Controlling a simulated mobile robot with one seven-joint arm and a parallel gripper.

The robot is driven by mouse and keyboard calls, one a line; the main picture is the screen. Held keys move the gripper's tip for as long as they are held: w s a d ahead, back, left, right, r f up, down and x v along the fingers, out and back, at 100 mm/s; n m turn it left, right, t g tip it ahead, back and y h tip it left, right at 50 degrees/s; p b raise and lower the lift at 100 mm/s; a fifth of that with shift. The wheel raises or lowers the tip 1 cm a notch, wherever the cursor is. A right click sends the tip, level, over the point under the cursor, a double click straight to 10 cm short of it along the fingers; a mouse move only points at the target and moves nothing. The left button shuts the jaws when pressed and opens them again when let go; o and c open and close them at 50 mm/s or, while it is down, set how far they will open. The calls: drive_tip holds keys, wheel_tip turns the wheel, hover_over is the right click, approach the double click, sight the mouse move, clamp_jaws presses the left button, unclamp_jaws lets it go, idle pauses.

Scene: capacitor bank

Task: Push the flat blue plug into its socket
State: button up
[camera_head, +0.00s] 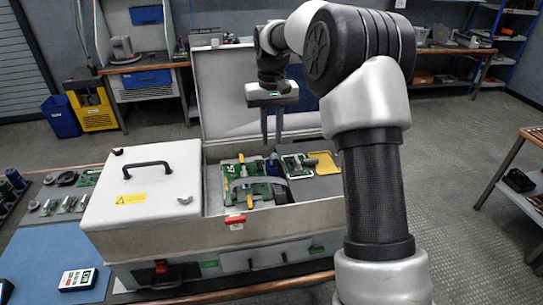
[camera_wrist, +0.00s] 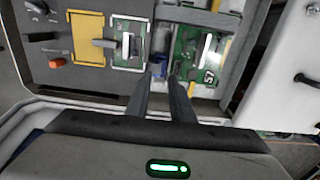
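The blue plug (camera_head: 272,166) is small in the head view, among the boards inside the open case. In the wrist view, a small blue piece (camera_wrist: 157,68) shows just beyond my fingertips, in the strip between two green boards; it looks like the same plug. My gripper (camera_head: 272,143) points down above that spot, with its two fingers apart and nothing visible between them. In the wrist view my gripper (camera_wrist: 160,78) also shows a gap between the fingertips. I cannot make out the socket clearly, nor how the plug sits in relation to it.
A green board (camera_head: 240,182) lies left of the plug, and a yellow frame (camera_head: 325,163) lies to its right. The raised lid (camera_head: 225,90) stands behind. A closed cover with a black handle (camera_head: 147,167) is at the left. The case's front wall (camera_head: 270,218) rises in front.

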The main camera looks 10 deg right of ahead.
sight(272, 159)
wheel_tip(272, 159, down, 8)
drive_tip(key=shift+r, duration=0.2)
drive_tip(key=c, duration=0.5)
clamp_jaws()
